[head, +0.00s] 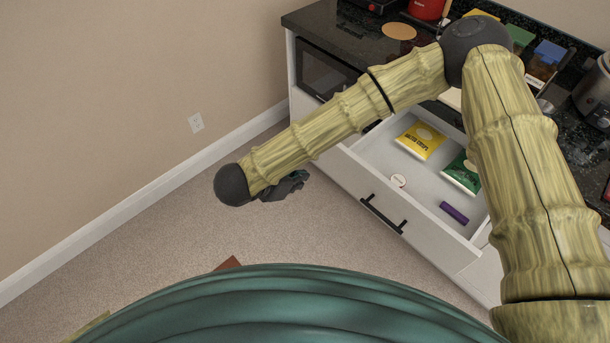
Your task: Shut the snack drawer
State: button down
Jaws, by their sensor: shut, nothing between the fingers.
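The snack drawer (366,185) stands pulled open from the white cabinet under the dark counter. Its front panel carries a black bar handle (383,213). Inside lie a yellow snack bag (421,141), a green snack bag (461,174), a purple bar (454,213) and a small round white item (398,181). My gripper (299,180) is shut and empty, to the left of the drawer front and apart from it in the picture. My arm covers part of the drawer's back left side, and its other link hides the right end.
A black microwave (322,75) sits in the cabinet beyond my arm. The dark countertop (335,38) holds a red pot (428,8), a round tan board (398,31) and a steel cooker (594,92). Carpet (290,240) is clear left of the drawer, up to the wall.

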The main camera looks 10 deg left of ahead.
jog(key=p, duration=0.2)
send_near(333, 171)
notch_tip(333, 171, down, 3)
jog(key=shift+w+d+p, duration=0.35)
jog(key=shift+w+d, duration=0.15)
jog(key=shift+w, duration=0.25)
jog(key=shift+w+d+p, duration=0.3)
jog(key=shift+w+d, duration=0.2)
jog(key=shift+w, duration=0.3)
